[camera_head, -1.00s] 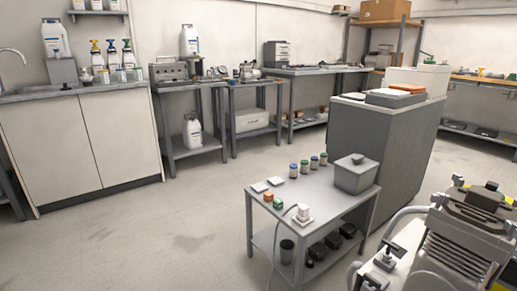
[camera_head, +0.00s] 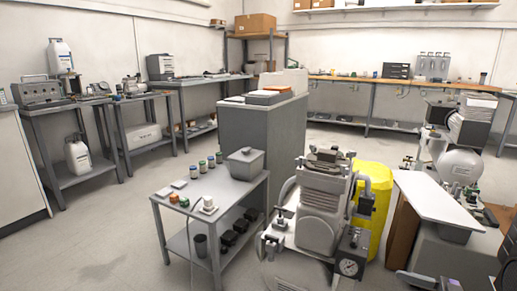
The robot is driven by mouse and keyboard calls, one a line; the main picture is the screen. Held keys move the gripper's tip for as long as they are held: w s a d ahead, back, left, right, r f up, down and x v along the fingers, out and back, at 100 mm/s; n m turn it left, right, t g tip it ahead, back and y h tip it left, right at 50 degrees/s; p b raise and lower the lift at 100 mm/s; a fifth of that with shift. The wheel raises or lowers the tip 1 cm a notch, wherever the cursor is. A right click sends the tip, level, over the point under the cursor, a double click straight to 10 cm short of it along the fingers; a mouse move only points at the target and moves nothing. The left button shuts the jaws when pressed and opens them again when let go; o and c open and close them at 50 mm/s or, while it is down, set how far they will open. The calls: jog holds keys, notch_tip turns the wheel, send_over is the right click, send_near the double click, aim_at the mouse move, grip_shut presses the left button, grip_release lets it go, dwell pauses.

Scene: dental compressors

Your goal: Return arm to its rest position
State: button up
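I cannot make out my arm or my gripper in the head view, so its pose and whether it is open or shut are hidden. A grey dental compressor (camera_head: 322,205) with a round gauge (camera_head: 349,267) stands in the foreground, right of a small two-shelf cart. A yellow drum (camera_head: 372,210) stands just behind it.
The grey cart (camera_head: 232,190) carries jars, small blocks and a lidded grey bin (camera_head: 246,163). A grey cabinet (camera_head: 262,135) stands behind it. A white-topped bench (camera_head: 437,197) and more machinery crowd the right. Open floor (camera_head: 100,235) lies at the left.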

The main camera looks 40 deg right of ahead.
jog(key=w+a+f+n+h, duration=0.2)
jog(key=w+a+n, duration=0.1)
jog(key=w+a, duration=0.25)
jog(key=s+a+m+g+h, duration=0.1)
jog(key=s+a, duration=0.4)
jog(key=a, duration=0.5)
jog(key=s+a+m, duration=0.1)
jog(key=s+a, duration=0.3)
jog(key=a, duration=0.6)
jog(key=s+a+m+g+h, duration=0.1)
jog(key=s+a, duration=0.4)
jog(key=a, duration=0.5)
jog(key=s+a+r+m+h, duration=0.1)
jog(key=a+r+m+h, duration=0.1)
jog(key=a+r+m, duration=0.35)
notch_tip(320, 180, up, 34)
jog(key=a+h+p, duration=0.1)
jog(key=p, duration=3.2)
jog(key=shift+s+r, duration=0.15)
jog(key=shift+r, duration=0.05)
jog(key=shift+a+n, duration=0.1)
jog(key=shift+n, duration=0.15)
